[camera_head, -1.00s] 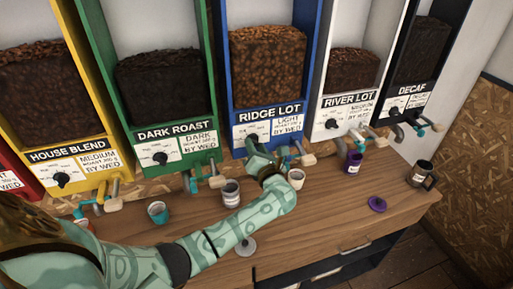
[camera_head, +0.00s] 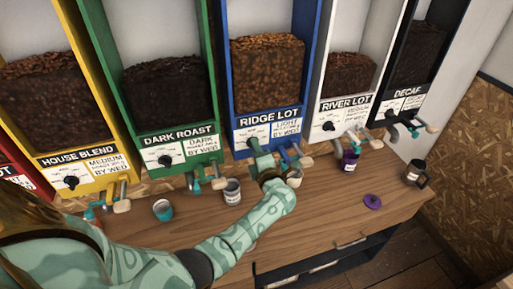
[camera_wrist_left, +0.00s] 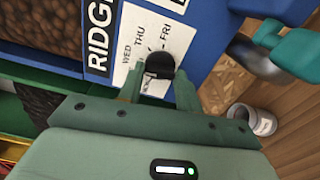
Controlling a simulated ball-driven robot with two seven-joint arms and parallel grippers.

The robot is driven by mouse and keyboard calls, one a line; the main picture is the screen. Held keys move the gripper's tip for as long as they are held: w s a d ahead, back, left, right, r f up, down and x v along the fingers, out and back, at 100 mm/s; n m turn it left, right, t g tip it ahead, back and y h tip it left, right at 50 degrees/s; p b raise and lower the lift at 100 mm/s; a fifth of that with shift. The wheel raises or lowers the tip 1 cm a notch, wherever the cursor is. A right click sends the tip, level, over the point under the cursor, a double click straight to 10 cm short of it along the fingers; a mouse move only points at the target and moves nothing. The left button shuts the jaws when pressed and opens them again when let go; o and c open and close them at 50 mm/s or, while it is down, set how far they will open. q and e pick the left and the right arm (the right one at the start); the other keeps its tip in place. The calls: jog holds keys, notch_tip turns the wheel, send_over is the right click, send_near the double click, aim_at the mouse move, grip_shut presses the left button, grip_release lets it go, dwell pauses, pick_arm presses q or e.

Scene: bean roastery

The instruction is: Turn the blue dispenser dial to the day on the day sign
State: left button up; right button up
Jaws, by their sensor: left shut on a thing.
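The blue dispenser (camera_head: 238,122), labelled RIDGE LOT, stands in the middle of the row in the head view. Its dial is hidden behind my gripper there. In the wrist view the dial (camera_wrist_left: 160,65) is a black knob on a white plate printed WED, THU and FRI. My left gripper (camera_head: 256,146) reaches up to the plate; in the wrist view its fingers (camera_wrist_left: 159,82) are shut on the knob from either side. I cannot tell which day the knob points to. No separate day sign shows. My right gripper is out of view.
A tap with a teal handle (camera_wrist_left: 293,52) juts out beside my gripper. Below stand a white cup (camera_head: 295,179), a grey labelled cup (camera_head: 232,193) and a purple cup (camera_head: 349,161). A purple lid (camera_head: 373,202) lies on the wooden counter (camera_head: 325,215).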

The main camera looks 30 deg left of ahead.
pick_arm(q)
jog(key=shift+m, duration=0.7)
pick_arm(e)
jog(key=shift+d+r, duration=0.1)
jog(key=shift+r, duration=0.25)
pick_arm(q)
jog(key=o, duration=1)
